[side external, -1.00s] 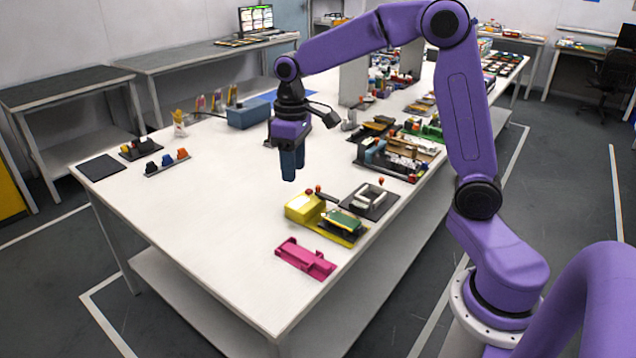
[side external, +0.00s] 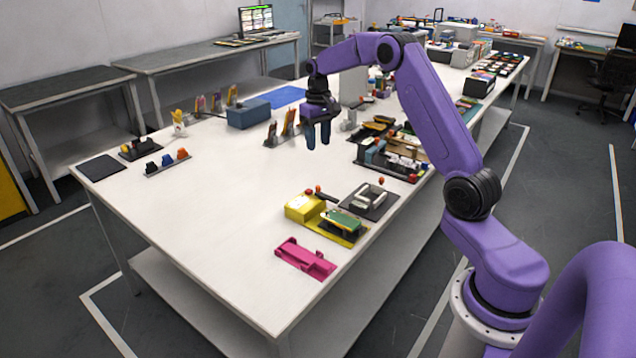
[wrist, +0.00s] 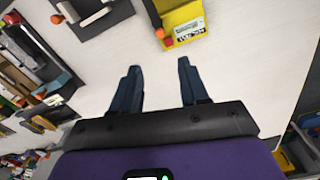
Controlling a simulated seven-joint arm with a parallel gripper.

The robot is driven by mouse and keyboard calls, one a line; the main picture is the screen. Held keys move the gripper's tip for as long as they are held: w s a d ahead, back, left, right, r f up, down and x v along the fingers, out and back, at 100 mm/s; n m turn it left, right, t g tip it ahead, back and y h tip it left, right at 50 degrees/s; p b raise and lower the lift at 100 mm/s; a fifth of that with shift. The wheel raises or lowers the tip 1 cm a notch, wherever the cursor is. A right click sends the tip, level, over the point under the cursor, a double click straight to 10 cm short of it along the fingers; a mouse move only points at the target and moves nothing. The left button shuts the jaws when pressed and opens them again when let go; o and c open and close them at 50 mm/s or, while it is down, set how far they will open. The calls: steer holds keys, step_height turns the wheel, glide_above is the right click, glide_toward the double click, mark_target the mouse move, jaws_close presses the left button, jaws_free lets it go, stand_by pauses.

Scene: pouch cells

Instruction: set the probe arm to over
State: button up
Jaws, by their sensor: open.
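The yellow tester (side external: 300,208) stands near the front right of the white table, with a green pouch cell (side external: 342,221) on its plate. A dark probe arm (side external: 329,197) with an orange-red knob (side external: 318,189) shows beside the yellow box. In the wrist view the yellow box (wrist: 187,22), part of the dark arm (wrist: 152,14) and its orange knob (wrist: 160,33) are at the top edge; the rest is cut off. My gripper (side external: 318,144) is open and empty, above the table and behind the tester, fingers down. Its two fingers also show in the wrist view (wrist: 158,66).
A dark plate with a light handle (side external: 368,200) lies right of the tester, and a pink bracket (side external: 305,258) lies in front. Crowded fixtures (side external: 390,160) stand at the right edge. A blue box (side external: 248,113) is at the back. The table's left middle is clear.

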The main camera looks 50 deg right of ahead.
mark_target(318, 186)
step_height(318, 186, down, 15)
steer(key=shift+r, duration=0.2)
stand_by(0.3)
jaws_close()
